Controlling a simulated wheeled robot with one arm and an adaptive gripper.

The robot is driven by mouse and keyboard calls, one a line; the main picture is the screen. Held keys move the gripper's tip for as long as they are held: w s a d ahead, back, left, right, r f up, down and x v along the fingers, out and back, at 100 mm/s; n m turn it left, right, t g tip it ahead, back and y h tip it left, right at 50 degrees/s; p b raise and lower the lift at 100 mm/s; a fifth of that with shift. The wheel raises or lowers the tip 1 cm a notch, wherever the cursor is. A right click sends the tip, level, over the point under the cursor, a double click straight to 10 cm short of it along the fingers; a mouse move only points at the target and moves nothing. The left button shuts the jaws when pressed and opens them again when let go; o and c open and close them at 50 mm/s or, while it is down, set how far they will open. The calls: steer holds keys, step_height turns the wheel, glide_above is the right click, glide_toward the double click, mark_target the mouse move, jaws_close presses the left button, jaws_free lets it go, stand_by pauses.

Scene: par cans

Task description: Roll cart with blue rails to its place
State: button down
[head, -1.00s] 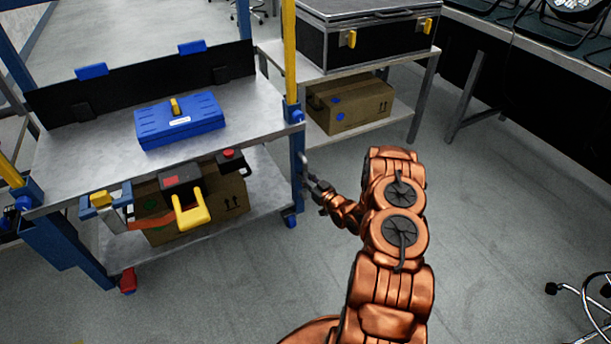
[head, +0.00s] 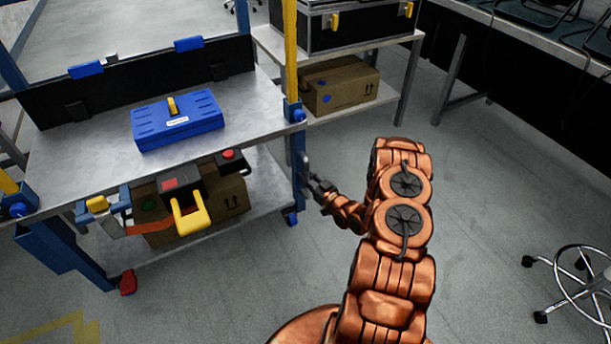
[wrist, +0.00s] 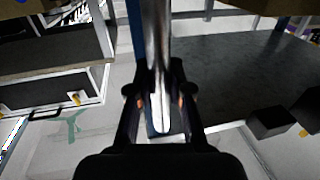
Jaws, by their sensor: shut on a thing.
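The cart with blue rails (head: 90,185) stands at the left in the head view, with a grey top shelf, a lower shelf and yellow and blue uprights. A blue toolbox (head: 178,122) lies on its top shelf. A cardboard box (head: 232,196) is on the lower shelf. My gripper (head: 312,183) is at the cart's right front corner post, shut on a metal handle there. In the wrist view the shiny handle bar (wrist: 158,60) runs between the two fingers (wrist: 158,115). The cart's far casters are mostly hidden.
A second table (head: 400,70) with a black case (head: 345,27) and a cardboard box (head: 338,85) stands behind the cart to the right. A chrome stool base (head: 570,285) is at the right. Yellow floor marking (head: 60,328) shows at lower left.

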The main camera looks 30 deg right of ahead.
steer(key=shift+s, duration=0.15)
steer(key=c, duration=1.1)
jaws_free()
steer(key=shift+o, duration=0.2)
steer(key=s+d, duration=0.1)
steer(key=s, duration=1.1)
steer(key=shift+d, duration=0.1)
steer(key=shift+w, duration=0.15)
